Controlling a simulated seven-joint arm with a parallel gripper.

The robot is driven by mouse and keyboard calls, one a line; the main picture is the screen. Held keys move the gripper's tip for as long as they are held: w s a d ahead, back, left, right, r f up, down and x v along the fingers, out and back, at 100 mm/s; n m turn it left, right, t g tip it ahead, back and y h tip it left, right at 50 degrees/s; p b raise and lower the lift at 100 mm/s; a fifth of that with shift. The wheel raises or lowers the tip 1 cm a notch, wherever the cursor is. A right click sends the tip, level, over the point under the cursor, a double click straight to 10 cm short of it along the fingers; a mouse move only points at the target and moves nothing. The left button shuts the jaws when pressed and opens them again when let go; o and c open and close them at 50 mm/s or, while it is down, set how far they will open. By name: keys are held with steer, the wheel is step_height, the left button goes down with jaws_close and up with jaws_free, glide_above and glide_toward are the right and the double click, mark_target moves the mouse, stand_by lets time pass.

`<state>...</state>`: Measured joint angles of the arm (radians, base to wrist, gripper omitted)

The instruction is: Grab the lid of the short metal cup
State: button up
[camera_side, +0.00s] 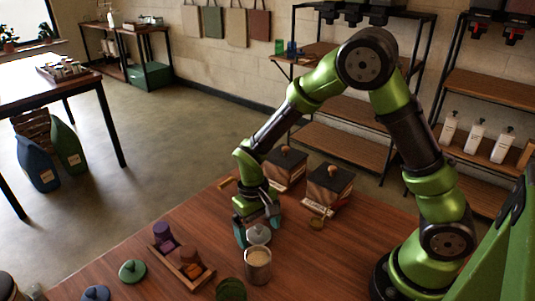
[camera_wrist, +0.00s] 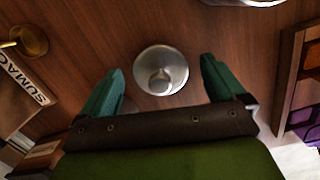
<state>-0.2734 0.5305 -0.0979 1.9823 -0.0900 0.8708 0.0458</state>
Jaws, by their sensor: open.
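In the side view the lid (camera_side: 258,235) is pale grey, just below my gripper (camera_side: 256,224). I cannot tell whether a short cup stands under it. My gripper (camera_wrist: 160,66) is open, one teal finger on each side of the lid, with gaps on both sides. A metal cup (camera_side: 258,268) with an open top and pale contents stands nearer the side camera. Its rim (camera_wrist: 245,2) shows at the top edge of the wrist view.
A wooden tray (camera_side: 199,281) with purple and brown containers stands to the left of the metal cup. Green (camera_side: 132,271) and blue (camera_side: 96,293) lids lie farther left. Two dark-topped boxes (camera_side: 329,189) (camera_side: 285,169) stand behind my gripper, with a small brass scoop (camera_side: 317,223) in front.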

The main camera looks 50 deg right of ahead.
steer(key=c, duration=1.1)
steer(key=shift+r, duration=0.1)
